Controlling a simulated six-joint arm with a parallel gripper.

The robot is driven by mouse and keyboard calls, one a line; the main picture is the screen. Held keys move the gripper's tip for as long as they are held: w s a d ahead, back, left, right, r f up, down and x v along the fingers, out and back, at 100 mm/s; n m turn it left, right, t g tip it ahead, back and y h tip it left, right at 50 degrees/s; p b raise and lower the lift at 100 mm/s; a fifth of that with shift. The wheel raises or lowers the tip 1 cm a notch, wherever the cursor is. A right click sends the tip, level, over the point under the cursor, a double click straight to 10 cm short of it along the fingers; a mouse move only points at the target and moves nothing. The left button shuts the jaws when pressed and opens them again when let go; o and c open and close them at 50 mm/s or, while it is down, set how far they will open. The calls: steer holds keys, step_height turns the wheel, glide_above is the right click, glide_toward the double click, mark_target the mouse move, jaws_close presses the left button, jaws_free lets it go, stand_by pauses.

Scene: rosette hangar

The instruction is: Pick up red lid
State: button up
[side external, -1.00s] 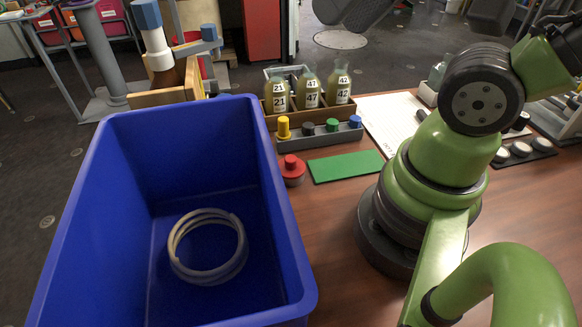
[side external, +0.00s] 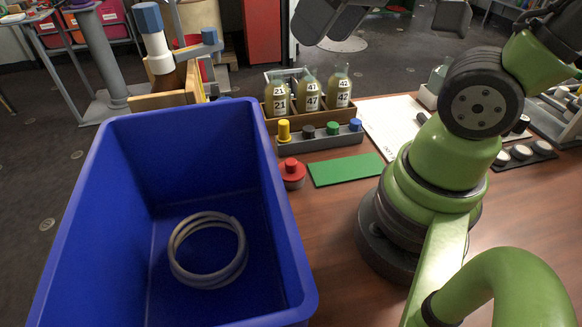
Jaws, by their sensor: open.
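The red lid (side external: 292,173) is a round red piece with a knob on top. My gripper (side external: 388,20) is at the top edge of the picture, partly cut off. Its dark fingers are wide apart with nothing seen between them. It is high above the table and well apart from the red lid.
The deep blue bin (side external: 288,230) holds a coiled pale hose (side external: 207,250). Behind the lid stands a grey rack (side external: 330,141) with yellow, dark, green and blue knobs, then a crate with bottles (side external: 309,92). The green mat (side external: 346,169) lies flat at right. White paper (side external: 388,120) lies beyond.

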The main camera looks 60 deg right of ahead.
steer(key=w+d+f+n+g+h, duration=0.1)
steer(key=w+d+f+n+g, duration=0.25)
steer(key=w+f+n, duration=0.45)
steer(key=n+g, duration=0.2)
steer(key=n, duration=0.1)
glide_above(291, 161)
step_height(291, 161, down, 8)
step_height(291, 161, down, 4)
steer(key=shift+d+f, duration=0.15)
steer(key=shift+f, duration=0.05)
steer(key=f, duration=0.4)
steer(key=shift+s+a+f, duration=0.1)
steer(key=shift+s+a, duration=0.05)
steer(key=shift+a, duration=0.1)
steer(key=shift+f, duration=0.95)
steer(key=c, duration=1)
